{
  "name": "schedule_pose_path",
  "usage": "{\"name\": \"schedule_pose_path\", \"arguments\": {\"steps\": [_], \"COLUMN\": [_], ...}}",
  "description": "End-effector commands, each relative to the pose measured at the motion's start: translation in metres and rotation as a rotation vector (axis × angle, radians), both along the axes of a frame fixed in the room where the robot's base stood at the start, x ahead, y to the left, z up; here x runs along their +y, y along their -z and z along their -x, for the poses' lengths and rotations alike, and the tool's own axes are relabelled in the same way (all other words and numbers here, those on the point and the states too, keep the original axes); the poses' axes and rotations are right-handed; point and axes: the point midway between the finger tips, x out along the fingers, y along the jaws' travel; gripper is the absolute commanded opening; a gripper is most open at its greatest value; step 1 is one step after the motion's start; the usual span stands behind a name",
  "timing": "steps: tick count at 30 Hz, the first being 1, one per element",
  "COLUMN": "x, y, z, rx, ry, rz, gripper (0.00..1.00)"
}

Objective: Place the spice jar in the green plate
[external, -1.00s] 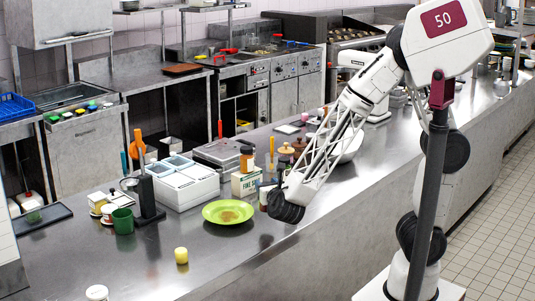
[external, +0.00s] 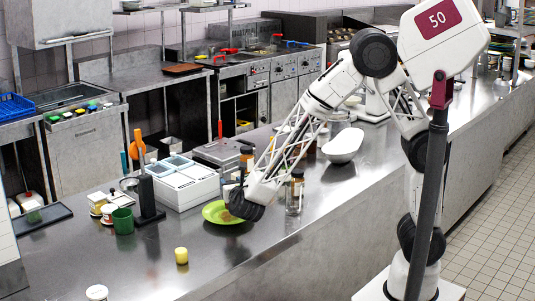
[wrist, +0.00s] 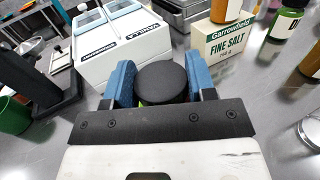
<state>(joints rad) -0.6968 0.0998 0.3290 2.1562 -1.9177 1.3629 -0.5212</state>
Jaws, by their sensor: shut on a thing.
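The green plate (external: 211,213) lies on the steel counter in the external view, its right part covered by my gripper (external: 242,207). In the wrist view my gripper (wrist: 162,88) has its two blue fingers shut on the sides of a jar with a round black lid (wrist: 162,78), taken as the spice jar. The jar's body is hidden below the lid, and the external view does not show it. The gripper is over the plate. A sliver of yellow-green shows under the lid. I cannot tell whether the jar touches the plate.
White bins (external: 184,187) and a salt box (wrist: 225,45) stand behind the plate. Another dark-lidded jar (external: 295,193) stands right of my gripper. A green mug (external: 122,221) and a yellow item (external: 181,256) are to the left.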

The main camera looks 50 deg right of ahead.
Motion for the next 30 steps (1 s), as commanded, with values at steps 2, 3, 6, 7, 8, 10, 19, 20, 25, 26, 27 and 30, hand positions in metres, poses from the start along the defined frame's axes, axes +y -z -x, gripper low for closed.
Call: {"name": "schedule_pose_path", "arguments": {"steps": [2,3,6,7,8,10,19,20,25,26,27,30], "x": [0.003,0.004,0.006,0.006,0.007,0.007,0.007,0.007,0.007,0.007,0.007,0.007], "y": [0.000,0.000,0.001,0.001,0.001,0.001,0.003,0.004,0.017,0.020,0.024,0.031], "z": [-0.007,-0.010,-0.014,-0.015,-0.015,-0.015,-0.015,-0.015,-0.015,-0.015,-0.015,-0.015], "rx": [-0.001,-0.001,0.000,0.000,0.000,0.000,0.000,0.000,0.001,0.001,0.001,0.001], "ry": [0.001,0.001,0.001,0.001,0.001,0.000,0.000,0.000,0.001,0.000,0.000,0.000], "rz": [0.000,-0.002,-0.001,-0.001,-0.001,-0.001,0.000,0.000,0.000,0.000,0.000,0.000], "gripper": [0.20,0.20,0.20,0.20,0.20,0.20,0.20,0.20,0.20,0.20,0.20,0.20]}}
